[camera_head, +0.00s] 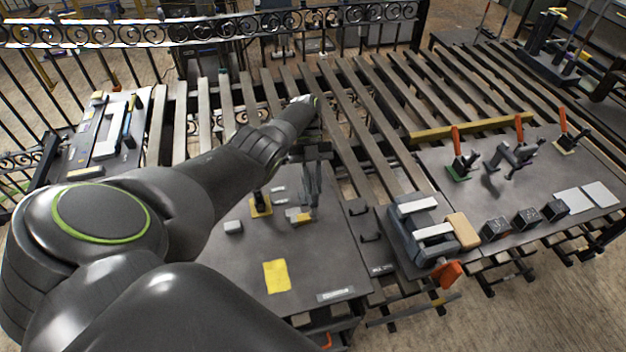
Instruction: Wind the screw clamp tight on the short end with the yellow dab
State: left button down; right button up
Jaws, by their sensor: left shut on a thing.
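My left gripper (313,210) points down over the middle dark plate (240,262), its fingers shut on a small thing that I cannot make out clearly. Just left of the fingertips is a small grey piece with a yellow patch (297,216), low on the plate; I cannot tell whether the fingers touch it. Further left, a dark upright fitting on a yellow base (261,208) stands partly behind my arm. I cannot tell which piece is the screw clamp or the short end. My right gripper is not in view.
A yellow sheet (277,276) and a small pale block (233,227) lie on the middle plate. A grey vise-like fixture (420,232) stands to the right. The right plate (540,190) bears orange-handled clamps and dark blocks. Slats with gaps and an ornate railing lie behind.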

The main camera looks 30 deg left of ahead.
pick_arm(q)
jog(key=shift+m+g+y+b, duration=0.65)
jog(key=shift+m+y, duration=0.45)
jog(key=shift+m, duration=0.6)
jog(key=shift+m, duration=0.3)
jog(key=c, duration=1.4)
grip_release()
jog(key=shift+o, duration=0.2)
